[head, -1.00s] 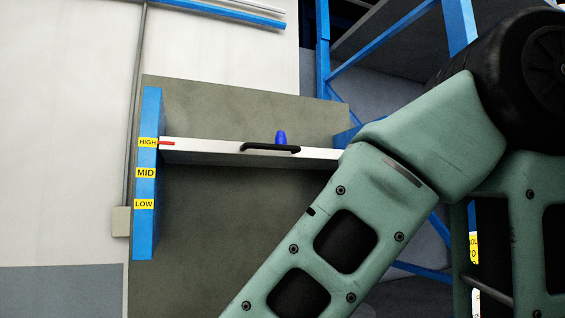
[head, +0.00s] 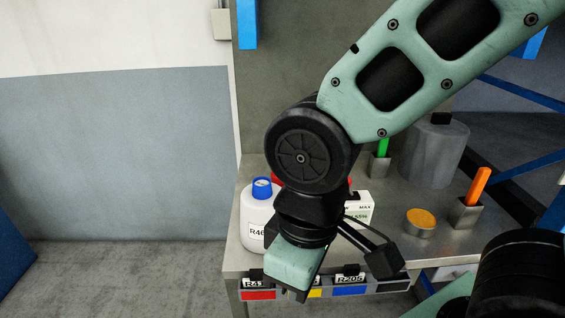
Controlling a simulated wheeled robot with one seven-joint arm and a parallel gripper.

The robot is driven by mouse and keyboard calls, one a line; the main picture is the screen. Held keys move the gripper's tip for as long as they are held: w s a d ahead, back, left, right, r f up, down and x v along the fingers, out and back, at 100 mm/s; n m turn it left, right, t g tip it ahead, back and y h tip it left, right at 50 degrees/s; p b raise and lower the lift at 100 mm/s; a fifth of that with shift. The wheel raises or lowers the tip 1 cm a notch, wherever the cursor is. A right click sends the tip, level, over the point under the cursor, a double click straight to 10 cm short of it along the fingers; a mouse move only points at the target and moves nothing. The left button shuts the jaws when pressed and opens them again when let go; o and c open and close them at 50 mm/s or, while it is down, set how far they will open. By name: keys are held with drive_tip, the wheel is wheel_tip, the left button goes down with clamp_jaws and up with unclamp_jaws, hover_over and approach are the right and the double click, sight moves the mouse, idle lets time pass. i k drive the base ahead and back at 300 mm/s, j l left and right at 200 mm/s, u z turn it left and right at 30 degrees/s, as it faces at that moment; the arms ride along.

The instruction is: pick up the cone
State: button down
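No cone shows in the head view now; whether one is hidden behind my arm I cannot tell. My gripper (head: 345,275) points down over the front edge of the metal table (head: 440,240). A black finger with thin links splays out to the right, and the green wrist block hides most of the other side. It looks open, and I see nothing held in it. It hangs in front of a row of labelled bins (head: 258,295) and hides part of them.
A white jug with a blue cap (head: 260,222), a white box (head: 360,208), an orange-topped tin (head: 420,222), a metal cup with an orange stick (head: 466,212) and a grey cylinder (head: 433,155) stand on the table. Open floor (head: 120,280) lies left.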

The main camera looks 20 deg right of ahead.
sight(257, 199)
drive_tip(key=k+l+u, duration=0.2)
drive_tip(key=l+u, duration=0.3)
drive_tip(key=k+l+u, duration=0.3)
drive_tip(key=u, duration=0.2)
